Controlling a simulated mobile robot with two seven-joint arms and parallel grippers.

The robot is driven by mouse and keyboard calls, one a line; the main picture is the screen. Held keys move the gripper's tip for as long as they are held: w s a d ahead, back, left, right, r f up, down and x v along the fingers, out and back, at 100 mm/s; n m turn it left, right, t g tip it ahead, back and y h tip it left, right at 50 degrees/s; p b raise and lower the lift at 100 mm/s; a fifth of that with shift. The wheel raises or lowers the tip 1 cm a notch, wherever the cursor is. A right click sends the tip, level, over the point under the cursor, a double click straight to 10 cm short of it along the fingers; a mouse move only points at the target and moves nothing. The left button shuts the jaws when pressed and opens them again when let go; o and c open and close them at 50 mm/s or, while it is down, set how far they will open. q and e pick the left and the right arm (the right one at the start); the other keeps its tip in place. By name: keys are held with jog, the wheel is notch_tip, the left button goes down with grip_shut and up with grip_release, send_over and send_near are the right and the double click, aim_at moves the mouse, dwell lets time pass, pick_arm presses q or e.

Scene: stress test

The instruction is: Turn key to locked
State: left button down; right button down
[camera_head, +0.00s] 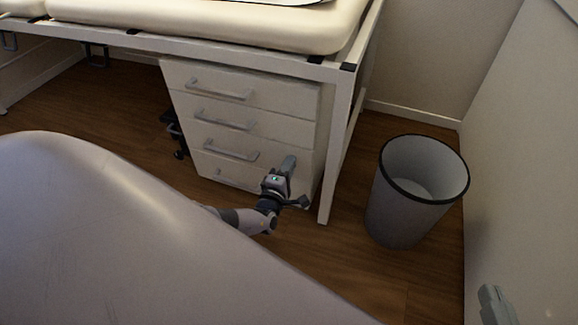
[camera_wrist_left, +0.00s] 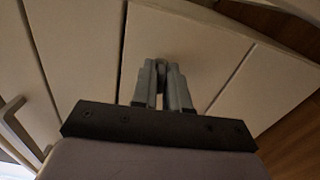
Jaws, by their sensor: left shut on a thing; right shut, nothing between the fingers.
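The white drawer cabinet (camera_head: 262,133) stands under the bed-like frame, its several drawers shut. My left gripper (camera_head: 289,161) is at the right side of the cabinet front, by the lower drawers. In the left wrist view its fingers (camera_wrist_left: 161,66) are shut on a small dark grey piece, apparently the key (camera_wrist_left: 161,64), against the pale drawer face. The fingers hide most of the key, so I cannot tell its turn angle. The lock around it is hidden too. My right gripper (camera_head: 489,292) is shut and empty at the lower right, beside the wall.
A grey waste bin (camera_head: 395,208) stands on the wooden floor to the right of the cabinet. A white frame leg (camera_head: 335,165) is close to the right of my left gripper. A padded top (camera_head: 215,25) overhangs the cabinet. Wall (camera_head: 525,150) bounds the right.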

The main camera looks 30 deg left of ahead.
pick_arm(q)
jog(key=shift+m, duration=0.5)
jog(key=c, duration=1.2)
grip_release()
jog(key=shift+s, duration=0.15)
pick_arm(e)
jog(key=shift+r, duration=0.1)
